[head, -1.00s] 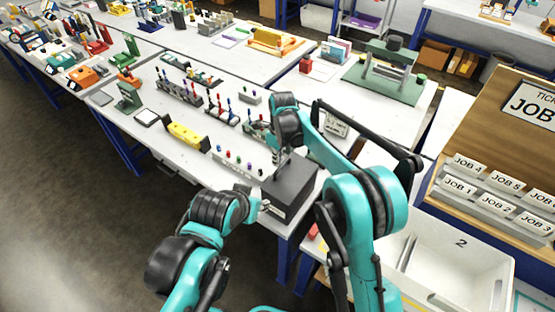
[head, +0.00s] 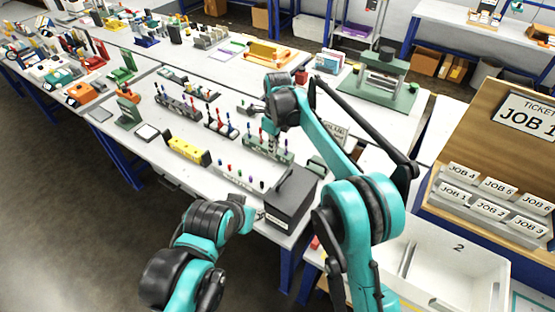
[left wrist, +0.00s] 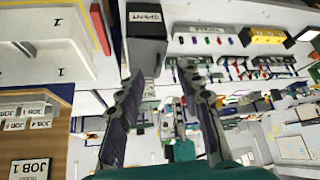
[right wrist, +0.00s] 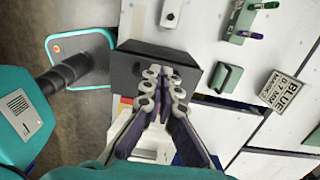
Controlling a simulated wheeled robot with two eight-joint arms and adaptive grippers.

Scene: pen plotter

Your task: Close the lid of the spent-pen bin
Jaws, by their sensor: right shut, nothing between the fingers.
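The spent-pen bin (head: 287,207) is a dark grey box at the table's front corner. It also shows in the left wrist view (left wrist: 147,52), with a "SPENT" label. Its dark lid (head: 293,184) appears to lie down over the box; I cannot tell whether a small gap remains. My right gripper (head: 246,108) is shut and empty, above the table and apart from the bin. In the right wrist view its fingertips (right wrist: 164,82) overlap the dark bin top. My left gripper (left wrist: 158,82) is open and empty; in the head view its fingers are barely visible beside the bin's left side.
A pen rack (head: 238,178) stands left of the bin, with another rack (head: 268,150) behind it. A yellow block (head: 188,150) lies farther left. A white tub (head: 450,270) and a job-ticket board (head: 490,150) are at the right.

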